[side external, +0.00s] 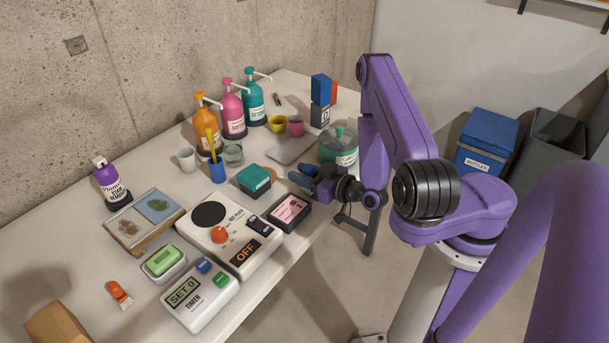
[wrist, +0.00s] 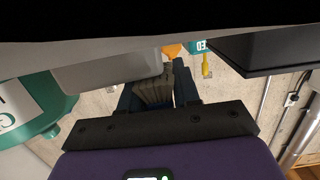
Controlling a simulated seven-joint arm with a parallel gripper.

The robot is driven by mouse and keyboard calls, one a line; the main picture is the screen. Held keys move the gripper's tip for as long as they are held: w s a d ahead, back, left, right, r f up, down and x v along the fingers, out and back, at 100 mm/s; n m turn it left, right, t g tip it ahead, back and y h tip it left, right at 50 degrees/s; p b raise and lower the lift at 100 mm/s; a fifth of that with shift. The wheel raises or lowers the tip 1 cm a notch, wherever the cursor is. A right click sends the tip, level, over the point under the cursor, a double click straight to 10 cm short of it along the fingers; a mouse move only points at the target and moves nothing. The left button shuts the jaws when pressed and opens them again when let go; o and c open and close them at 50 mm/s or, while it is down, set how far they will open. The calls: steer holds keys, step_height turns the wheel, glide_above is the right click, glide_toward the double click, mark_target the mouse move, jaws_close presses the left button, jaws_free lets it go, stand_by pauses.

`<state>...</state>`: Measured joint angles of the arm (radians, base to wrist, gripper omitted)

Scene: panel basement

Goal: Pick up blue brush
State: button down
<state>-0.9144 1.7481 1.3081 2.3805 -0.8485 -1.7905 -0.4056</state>
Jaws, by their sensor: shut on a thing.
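My gripper (side external: 303,177) is over the table's right edge, pointing left, beside the teal box. It is shut on a brush, whose grey-brown ribbed bristles (wrist: 154,90) show between the two dark fingers in the wrist view. The blue of its handle is hard to separate from the dark fingers, and much of it is hidden. In the side view the brush is too small to make out clearly against the fingers.
The teal box (side external: 254,180) and a dark case with a pink label (side external: 290,211) are close to my gripper. A teal lidded pot (side external: 338,146) and grey tray (side external: 291,149) stand behind. A hot plate (side external: 226,233) and an orange brush (side external: 120,294) are nearer the camera.

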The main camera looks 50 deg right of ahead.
mark_target(310, 167)
steer(key=shift+r, duration=4.75)
steer(key=shift+d+f, duration=0.5)
steer(key=shift+f, duration=1.1)
steer(key=shift+d+f, duration=0.5)
steer(key=shift+f, duration=1.05)
steer(key=shift+d+f, duration=0.5)
steer(key=shift+f, duration=1.1)
steer(key=shift+f, duration=0.15)
steer(key=c, duration=0.8)
jaws_free()
steer(key=shift+r, duration=0.2)
steer(key=shift+s+r, duration=0.2)
steer(key=shift+s, duration=1)
steer(key=shift+s+r, duration=0.15)
steer(key=shift+s, duration=1.1)
steer(key=shift+s+r, duration=0.2)
steer(key=shift+s, duration=1)
